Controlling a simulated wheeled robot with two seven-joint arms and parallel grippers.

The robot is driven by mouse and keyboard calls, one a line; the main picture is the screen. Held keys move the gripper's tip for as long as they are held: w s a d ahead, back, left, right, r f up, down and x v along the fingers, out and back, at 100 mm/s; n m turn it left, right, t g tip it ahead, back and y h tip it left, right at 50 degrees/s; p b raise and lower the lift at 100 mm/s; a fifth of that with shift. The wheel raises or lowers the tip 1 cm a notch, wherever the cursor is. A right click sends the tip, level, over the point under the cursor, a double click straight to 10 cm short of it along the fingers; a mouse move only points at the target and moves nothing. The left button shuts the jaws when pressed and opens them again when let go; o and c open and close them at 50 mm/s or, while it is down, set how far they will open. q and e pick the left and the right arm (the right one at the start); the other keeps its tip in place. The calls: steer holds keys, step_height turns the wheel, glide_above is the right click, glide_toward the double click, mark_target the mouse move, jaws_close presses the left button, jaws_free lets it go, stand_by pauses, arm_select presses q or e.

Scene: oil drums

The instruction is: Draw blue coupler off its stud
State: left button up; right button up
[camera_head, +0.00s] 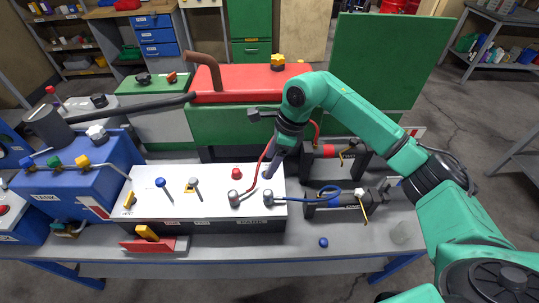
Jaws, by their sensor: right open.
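A blue hose (300,199) ends in a grey coupler (268,198), which sits at the right end of the white-topped panel (215,208). The stud under this coupler is hidden. My right gripper (269,171) points down just above and behind the coupler, apart from it, and looks empty. Its fingers are small and dark here. A second grey coupler (234,198), with a red hose (263,168), sits just left of the blue one. My left gripper is out of view.
A red cap (236,173) and two levers, one blue-topped (160,183), stand on the panel. A blue cap (323,242) lies on the grey bench (280,256). Black cylinders with yellow handles (340,204) stand right. A red and green machine (240,82) rises behind.

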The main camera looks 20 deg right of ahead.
mark_target(269, 192)
steer(key=f+b, duration=0.3)
steer(key=f, duration=0.2)
steer(key=f+b, duration=0.4)
steer(key=f, duration=0.1)
steer(key=f+b, duration=0.3)
steer(key=f, duration=0.3)
steer(key=shift+w+a+b, duration=0.2)
steer(key=shift+a+b, duration=0.05)
steer(key=shift+b, duration=0.05)
steer(key=shift+a+f+b, duration=0.2)
steer(key=shift+f+b, duration=0.15)
steer(key=shift+b, duration=0.05)
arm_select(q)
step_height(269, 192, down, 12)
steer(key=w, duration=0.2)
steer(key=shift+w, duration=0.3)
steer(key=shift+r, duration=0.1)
arm_select(e)
jaws_close()
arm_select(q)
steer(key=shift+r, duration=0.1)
arm_select(e)
steer(key=shift+r, duration=0.2)
